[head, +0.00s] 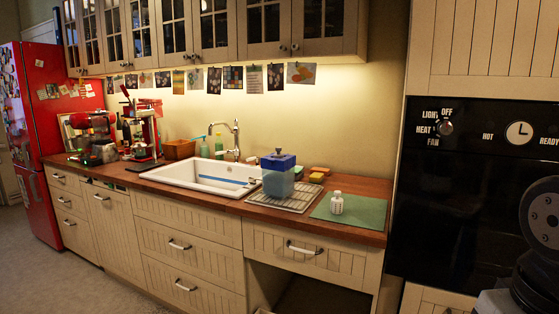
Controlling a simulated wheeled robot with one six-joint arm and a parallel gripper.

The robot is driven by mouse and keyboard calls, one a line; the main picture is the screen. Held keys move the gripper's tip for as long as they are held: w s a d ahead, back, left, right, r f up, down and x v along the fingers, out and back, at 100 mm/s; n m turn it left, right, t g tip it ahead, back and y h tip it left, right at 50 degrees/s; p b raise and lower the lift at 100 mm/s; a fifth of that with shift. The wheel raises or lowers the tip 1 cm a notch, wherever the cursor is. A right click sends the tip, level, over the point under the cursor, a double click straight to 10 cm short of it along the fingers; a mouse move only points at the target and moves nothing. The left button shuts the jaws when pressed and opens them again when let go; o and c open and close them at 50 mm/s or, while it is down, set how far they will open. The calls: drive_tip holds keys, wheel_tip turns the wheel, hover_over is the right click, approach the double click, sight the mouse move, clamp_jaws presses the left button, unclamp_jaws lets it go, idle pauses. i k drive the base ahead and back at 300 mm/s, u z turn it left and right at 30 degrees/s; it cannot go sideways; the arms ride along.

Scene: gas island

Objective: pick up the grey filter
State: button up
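I cannot make out a thing that is clearly a grey filter. A box-shaped container (278,182) with a blue lid and a blue-grey body stands upright on the wire drying rack (290,203), right of the sink; it may be a water filter, but I cannot tell. A small white bottle (336,203) stands on the green mat (362,211) to its right. My gripper is out of view; only a dark part of my arm shows at the right edge, in front of the oven.
A white sink (200,180) is set into the wooden counter (262,212). Sponges (317,177) lie behind the rack. Kitchen gadgets crowd the counter's left end, near the red fridge (45,130). A black oven (470,190) stands right. Floor at lower left is clear.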

sight(278, 149)
drive_tip(key=u, duration=0.9)
drive_tip(key=k, duration=1.2)
drive_tip(key=u, duration=1.3)
drive_tip(key=i, duration=2.4)
drive_tip(key=z, duration=0.6)
drive_tip(key=i, duration=0.95)
drive_tip(key=z, duration=1.7)
drive_tip(key=i, duration=0.75)
drive_tip(key=z, duration=0.7)
